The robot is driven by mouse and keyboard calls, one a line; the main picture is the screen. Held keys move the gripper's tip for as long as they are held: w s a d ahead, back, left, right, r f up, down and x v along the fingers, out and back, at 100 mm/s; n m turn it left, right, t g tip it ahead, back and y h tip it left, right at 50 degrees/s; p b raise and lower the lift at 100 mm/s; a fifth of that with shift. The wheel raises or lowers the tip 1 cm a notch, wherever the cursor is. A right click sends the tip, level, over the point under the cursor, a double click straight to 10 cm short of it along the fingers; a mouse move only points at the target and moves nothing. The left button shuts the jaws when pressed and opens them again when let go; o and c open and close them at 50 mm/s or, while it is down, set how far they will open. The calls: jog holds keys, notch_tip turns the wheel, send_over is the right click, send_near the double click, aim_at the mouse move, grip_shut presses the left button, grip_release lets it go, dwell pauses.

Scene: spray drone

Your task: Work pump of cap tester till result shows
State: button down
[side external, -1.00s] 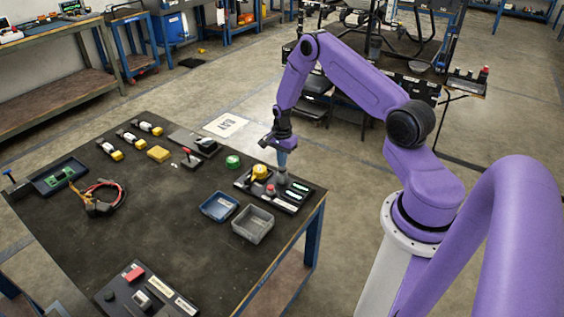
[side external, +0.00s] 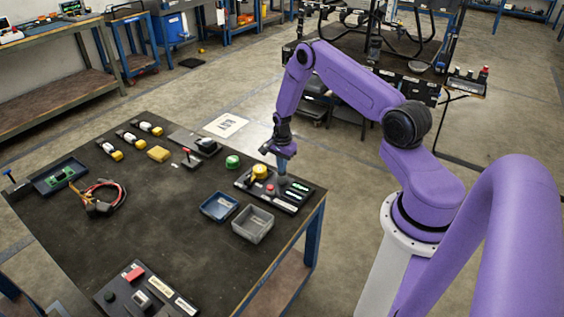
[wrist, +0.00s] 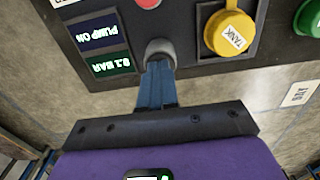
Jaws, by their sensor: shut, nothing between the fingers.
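The cap tester (side external: 288,204) is a dark panel at the right end of the bench. It carries a yellow TANK cap (wrist: 230,32), a red button (side external: 270,188) and a grey round pump knob (wrist: 160,50). Two small screens beside the knob show upside down in the wrist view: one (wrist: 98,32) reads PUMP ON, the other (wrist: 110,65) shows a BAR value, its first digit unclear. My gripper (wrist: 157,66) is shut and empty, pointing down with its fingertips at the grey knob, seemingly touching it. The fingers partly cover the knob.
A green cap (side external: 232,161) lies left of the tester. A blue bin (side external: 220,207) and a grey bin (side external: 253,223) stand in front of it. A red-handled device (side external: 190,158) and several yellow-ended parts lie farther left. The middle of the bench is clear.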

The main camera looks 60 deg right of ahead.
jog(key=shift+f, duration=0.1)
notch_tip(320, 180, up, 14)
dwell(0.7)
dwell(0.8)
jog(key=s+a+r+n, duration=0.4)
jog(key=a+r+n, duration=0.3)
jog(key=a, duration=0.4)
jog(key=s+a+r+n, duration=0.5)
jog(key=a+r+n, duration=0.15)
jog(key=a, duration=0.55)
jog(key=s+a+r+n, duration=0.2)
jog(key=s+r+n, duration=0.1)
jog(key=s+n, duration=0.5)
jog(key=s+a+r+n, duration=0.2)
jog(key=s+n, duration=0.7)
jog(key=s, duration=0.6)
jog(key=shift+r, duration=0.4)
